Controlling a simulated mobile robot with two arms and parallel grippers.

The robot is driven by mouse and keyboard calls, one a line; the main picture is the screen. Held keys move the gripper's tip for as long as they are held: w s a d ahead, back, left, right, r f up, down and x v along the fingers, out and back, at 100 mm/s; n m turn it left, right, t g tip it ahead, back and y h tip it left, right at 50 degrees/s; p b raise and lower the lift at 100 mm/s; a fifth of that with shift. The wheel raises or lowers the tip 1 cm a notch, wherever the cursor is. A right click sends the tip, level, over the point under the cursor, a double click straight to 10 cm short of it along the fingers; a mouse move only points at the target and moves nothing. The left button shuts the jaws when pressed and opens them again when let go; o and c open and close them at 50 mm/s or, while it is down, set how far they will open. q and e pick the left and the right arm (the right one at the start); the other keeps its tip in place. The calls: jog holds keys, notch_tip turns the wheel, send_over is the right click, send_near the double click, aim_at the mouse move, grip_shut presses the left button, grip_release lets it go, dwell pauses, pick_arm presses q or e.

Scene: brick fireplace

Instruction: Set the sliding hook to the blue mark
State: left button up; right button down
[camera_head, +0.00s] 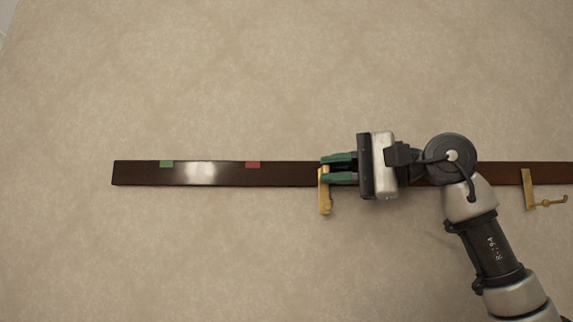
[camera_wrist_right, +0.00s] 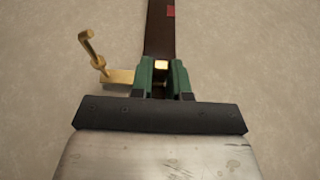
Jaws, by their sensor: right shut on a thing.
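The sliding hook (camera_head: 324,198) is brass and sits on a long dark wooden rail (camera_head: 215,174), its lower part hanging below the rail. My right gripper (camera_head: 323,168) has green fingers and is shut on the hook's upper part. In the right wrist view, a brass piece of the hook (camera_wrist_right: 161,64) shows between the fingers (camera_wrist_right: 162,70), and its hooked arm (camera_wrist_right: 92,50) sticks out to the left. No blue mark shows in either view; my right gripper and arm cover part of the rail. My left gripper is not in view.
A green mark (camera_head: 167,164) and a red mark (camera_head: 252,164) lie on the rail's upper edge, left of the hook. A second brass hook (camera_head: 528,190) is on the rail at the far right. The rail between the red mark and my gripper is clear.

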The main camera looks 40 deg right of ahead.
jog(key=s+d, duration=0.1)
jog(key=d, duration=0.1)
jog(key=shift+s+d+f, duration=0.1)
jog(key=shift+s+d, duration=0.25)
jog(key=shift+s, duration=0.05)
jog(key=c, duration=1.4)
grip_release()
jog(key=o, duration=0.3)
jog(key=shift+s+d, duration=0.2)
jog(key=b, duration=0.1)
send_near(355, 171)
jog(key=s, duration=0.1)
jog(key=s+a, duration=0.1)
jog(key=s, duration=0.1)
jog(key=shift+s+a+f, duration=0.2)
jog(key=shift+a+f, duration=0.05)
jog(key=shift+f, duration=0.1)
jog(key=shift+f, duration=0.1)
